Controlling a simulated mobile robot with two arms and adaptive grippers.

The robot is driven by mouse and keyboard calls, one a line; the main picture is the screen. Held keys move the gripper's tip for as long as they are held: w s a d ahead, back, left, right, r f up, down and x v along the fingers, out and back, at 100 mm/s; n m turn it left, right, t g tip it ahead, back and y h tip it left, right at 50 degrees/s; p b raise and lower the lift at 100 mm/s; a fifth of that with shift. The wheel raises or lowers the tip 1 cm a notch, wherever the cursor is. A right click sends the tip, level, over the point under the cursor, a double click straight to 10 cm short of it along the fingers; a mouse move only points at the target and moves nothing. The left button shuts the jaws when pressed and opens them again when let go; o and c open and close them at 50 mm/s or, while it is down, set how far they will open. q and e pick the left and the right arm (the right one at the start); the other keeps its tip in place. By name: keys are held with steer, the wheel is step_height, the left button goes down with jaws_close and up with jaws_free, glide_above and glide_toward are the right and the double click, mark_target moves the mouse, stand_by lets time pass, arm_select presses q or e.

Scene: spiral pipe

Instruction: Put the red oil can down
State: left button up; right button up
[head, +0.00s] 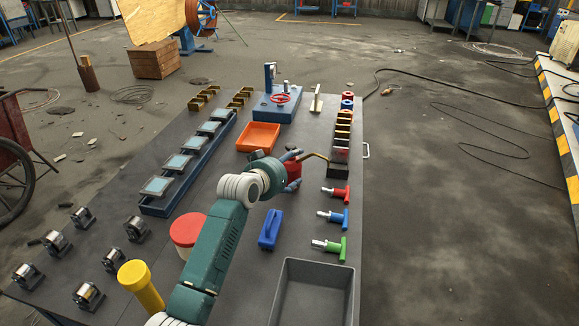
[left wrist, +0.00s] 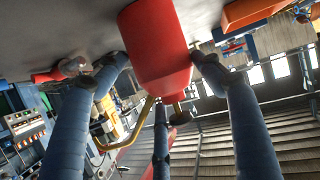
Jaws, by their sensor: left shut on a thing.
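The red oil can (head: 293,169) is between the fingers of my left gripper (head: 291,171), over the right-middle part of the dark table (head: 205,215). Its thin brass spout (head: 317,156) points right, towards the row of small bins. In the left wrist view the can's red body (left wrist: 155,50) fills the upper middle, with blue-grey fingers on both sides, shut on it. The grey tabletop (left wrist: 60,30) shows close behind it. I cannot tell whether the can touches the table. My right gripper is not in view.
An orange tray (head: 258,137) lies behind the gripper. Small bins (head: 341,142) stand at right. Red, blue and green-handled tools (head: 335,219) lie in front of them. A blue-handled item (head: 270,228), a grey bin (head: 313,290) and a red-lidded container (head: 186,230) are nearer.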

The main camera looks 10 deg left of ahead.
arm_select(q)
steer(key=o, duration=2)
steer(key=shift+s, duration=0.1)
steer(key=v, duration=1.2)
